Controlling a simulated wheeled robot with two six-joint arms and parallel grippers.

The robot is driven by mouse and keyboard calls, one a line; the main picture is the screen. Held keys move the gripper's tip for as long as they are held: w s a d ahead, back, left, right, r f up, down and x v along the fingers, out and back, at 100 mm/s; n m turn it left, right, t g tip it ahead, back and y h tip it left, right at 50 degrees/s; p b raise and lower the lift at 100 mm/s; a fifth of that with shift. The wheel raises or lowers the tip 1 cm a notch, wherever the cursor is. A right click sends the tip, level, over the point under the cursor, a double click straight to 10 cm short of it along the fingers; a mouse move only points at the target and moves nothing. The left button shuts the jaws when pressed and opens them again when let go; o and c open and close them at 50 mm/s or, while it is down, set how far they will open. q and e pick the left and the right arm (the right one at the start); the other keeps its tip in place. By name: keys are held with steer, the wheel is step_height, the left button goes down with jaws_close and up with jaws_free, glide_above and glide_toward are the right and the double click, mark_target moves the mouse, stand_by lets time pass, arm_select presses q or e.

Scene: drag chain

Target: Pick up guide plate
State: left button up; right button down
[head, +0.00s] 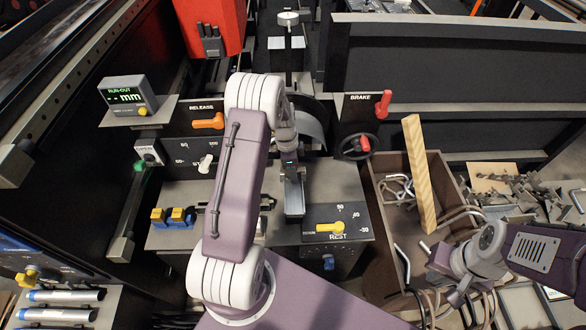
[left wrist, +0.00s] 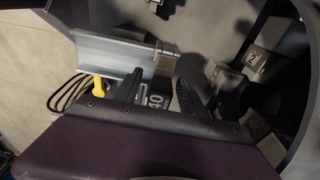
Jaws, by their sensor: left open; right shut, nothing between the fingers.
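A pale grey metal piece, which looks like the guide plate (head: 294,197), stands on the grey machine bench below my left gripper (head: 290,172). In the left wrist view it shows as a long angled grey profile (left wrist: 112,48), with a squarish metal block (left wrist: 166,62) at its right end. My left gripper (left wrist: 160,95) is open, with its two dark fingers apart near that end. I cannot tell whether they touch it. My left arm hides part of the bench. My right gripper (head: 458,296) is shut and empty over the bin at the right.
Near the plate are a yellow lever (head: 330,228), a red brake lever (head: 383,103), a handwheel (head: 360,147) and an orange release lever (head: 208,122). A run-out display (head: 127,95) stands left.

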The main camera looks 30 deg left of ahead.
arm_select(q)
steer(key=shift+w, duration=0.1)
steer(key=shift+s, duration=0.2)
steer(key=c, duration=1)
steer(key=shift+w, duration=0.1)
jaws_close()
steer(key=shift+r, duration=0.1)
